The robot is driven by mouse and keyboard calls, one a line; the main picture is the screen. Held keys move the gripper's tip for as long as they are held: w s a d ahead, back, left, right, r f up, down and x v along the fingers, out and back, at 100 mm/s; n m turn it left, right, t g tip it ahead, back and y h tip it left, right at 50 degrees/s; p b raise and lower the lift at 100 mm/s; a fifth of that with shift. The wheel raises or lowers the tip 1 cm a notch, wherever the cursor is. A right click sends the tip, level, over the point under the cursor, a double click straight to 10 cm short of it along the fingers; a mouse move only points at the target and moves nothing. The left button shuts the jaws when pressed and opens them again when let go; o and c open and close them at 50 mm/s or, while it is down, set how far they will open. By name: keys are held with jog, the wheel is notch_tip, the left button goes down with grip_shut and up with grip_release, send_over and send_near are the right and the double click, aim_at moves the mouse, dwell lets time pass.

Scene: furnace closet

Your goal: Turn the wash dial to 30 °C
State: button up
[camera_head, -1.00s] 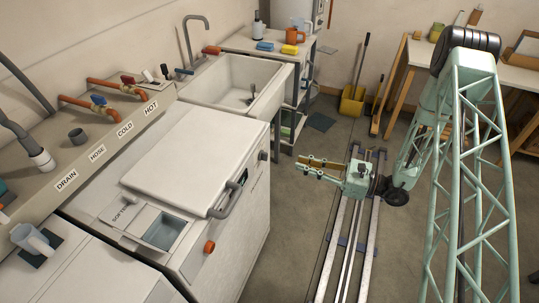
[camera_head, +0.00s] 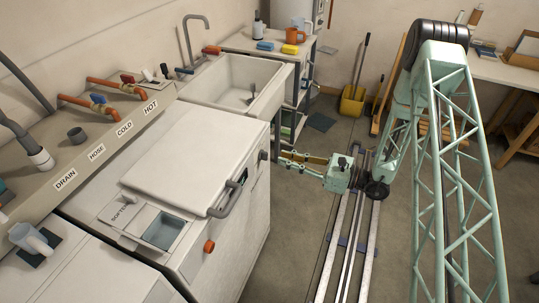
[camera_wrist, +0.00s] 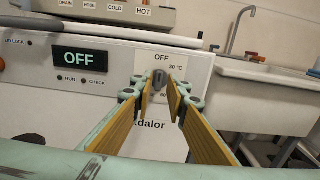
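The wash dial (camera_wrist: 158,77) is a small dark grey knob on the white washer front, below an OFF mark and left of a 30 °C mark. Its pointer direction is too small to read. In the head view the dial (camera_head: 263,155) sits near the far end of the washer front. My gripper (camera_wrist: 162,92) is open, its yellow-padded fingers pointing at the panel with the dial showing between their tips. In the head view my gripper (camera_head: 281,160) is just right of the dial; I cannot tell whether it touches. The washer display (camera_wrist: 85,58) reads OFF.
The washer lid (camera_head: 190,160) is closed, with a grey handle (camera_head: 228,198) sticking out along its front edge. An orange knob (camera_head: 209,246) is lower on the same front. A white sink (camera_head: 235,88) stands beyond the washer. The floor around my rails is clear.

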aim_at(263, 151)
jog(key=x, duration=0.7)
jog(key=shift+b, duration=0.3)
jog(key=shift+c, duration=0.6)
grip_shut()
jog(key=shift+w+m, duration=0.1)
jog(key=shift+m, duration=0.3)
jog(key=shift+w+d+f+m+p, duration=0.15)
jog(key=shift+m+p, duration=0.45)
jog(key=shift+m, duration=0.9)
jog(key=shift+w+f+m+p, duration=0.1)
jog(key=shift+w+m+p, duration=0.35)
jog(key=shift+m, duration=1.05)
jog(key=shift+d+f+m+p, duration=0.1)
jog(key=shift+m+p, duration=0.65)
jog(key=shift+m, duration=0.75)
